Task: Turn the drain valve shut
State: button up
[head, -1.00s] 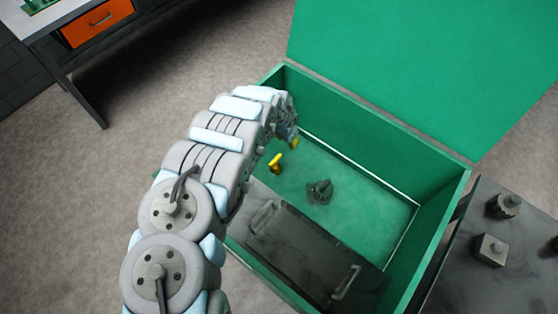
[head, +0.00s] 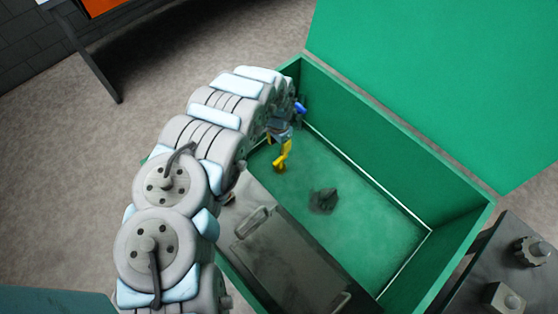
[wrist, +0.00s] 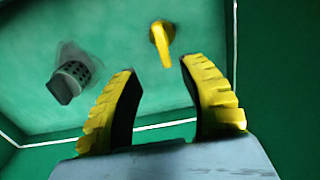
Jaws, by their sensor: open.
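The drain valve is a small yellow lever (wrist: 161,44) on the green floor of an open box. In the wrist view its handle lies lengthwise, pointing down the picture toward my gripper. My gripper (wrist: 157,66) is open and empty, with yellow ribbed fingers on either side of the line to the lever. The lever is beyond the fingertips, and I see no contact. In the head view my gripper (head: 284,147) hangs inside the box near its far left corner. The yellow of the fingers and the lever runs together there, so the gap cannot be judged.
A dark strainer-like fitting (wrist: 72,80) stands on the box floor; it also shows in the head view (head: 323,200). A dark panel with handles (head: 285,260) covers the near part. Green box walls (head: 390,137) surround the space. A side table (head: 510,265) stands at right.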

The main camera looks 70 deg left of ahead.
aim_at(279, 159)
jog(key=shift+w+a+f+b, duration=0.1)
jog(key=shift+f+b, duration=1)
jog(key=shift+f, duration=1.7)
jog(key=shift+a+f+b, duration=0.1)
jog(key=shift+f+b, duration=0.95)
jog(key=shift+f, duration=1.7)
jog(key=shift+d, duration=0.1)
grip_shut()
